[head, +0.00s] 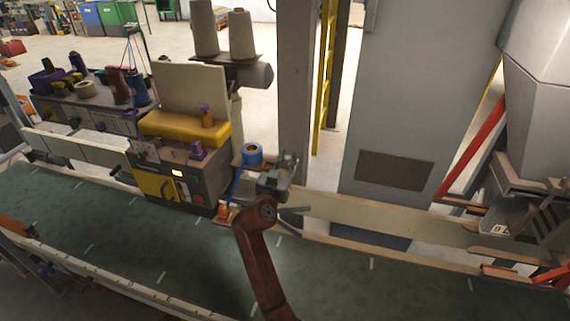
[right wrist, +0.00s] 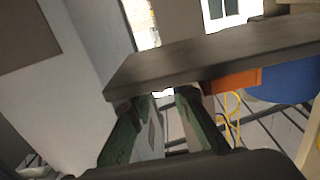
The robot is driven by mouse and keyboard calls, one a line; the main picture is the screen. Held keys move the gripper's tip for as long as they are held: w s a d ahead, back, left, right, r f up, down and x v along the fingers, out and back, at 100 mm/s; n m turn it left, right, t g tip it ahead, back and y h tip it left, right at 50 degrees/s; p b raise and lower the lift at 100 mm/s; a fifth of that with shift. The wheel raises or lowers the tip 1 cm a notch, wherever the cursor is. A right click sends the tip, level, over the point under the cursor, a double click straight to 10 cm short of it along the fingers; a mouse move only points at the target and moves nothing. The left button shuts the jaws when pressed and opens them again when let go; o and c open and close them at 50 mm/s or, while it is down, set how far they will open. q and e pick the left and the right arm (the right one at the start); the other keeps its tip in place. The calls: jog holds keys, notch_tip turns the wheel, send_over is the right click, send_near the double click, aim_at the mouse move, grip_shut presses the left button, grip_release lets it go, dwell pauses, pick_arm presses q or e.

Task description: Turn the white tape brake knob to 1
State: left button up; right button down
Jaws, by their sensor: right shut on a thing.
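My right gripper (head: 279,176) is at the tape holder, just right of the blue tape roll (head: 252,154). In the right wrist view its two green fingers (right wrist: 161,96) reach to the lower edge of a dark plate (right wrist: 205,68). A small white patch between the fingertips looks like the white tape brake knob (right wrist: 163,94); the fingers are shut on it and hide most of it. Its pointer and any number marks cannot be read. The blue roll (right wrist: 290,82) also shows at the right of that view. My left gripper is not in view.
An orange part (right wrist: 232,79) sits under the dark plate beside the roll. Left of the holder stands the sewing machine cabinet (head: 180,180) with a yellow door. A grey post (head: 296,90) and a large grey cabinet (head: 400,110) stand behind. The green belt (head: 350,275) is clear.

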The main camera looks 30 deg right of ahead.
jog(key=shift+g, duration=0.3)
jog(key=c, duration=2.1)
grip_release()
jog(key=shift+v, duration=3.7)
jog(key=shift+f, duration=0.1)
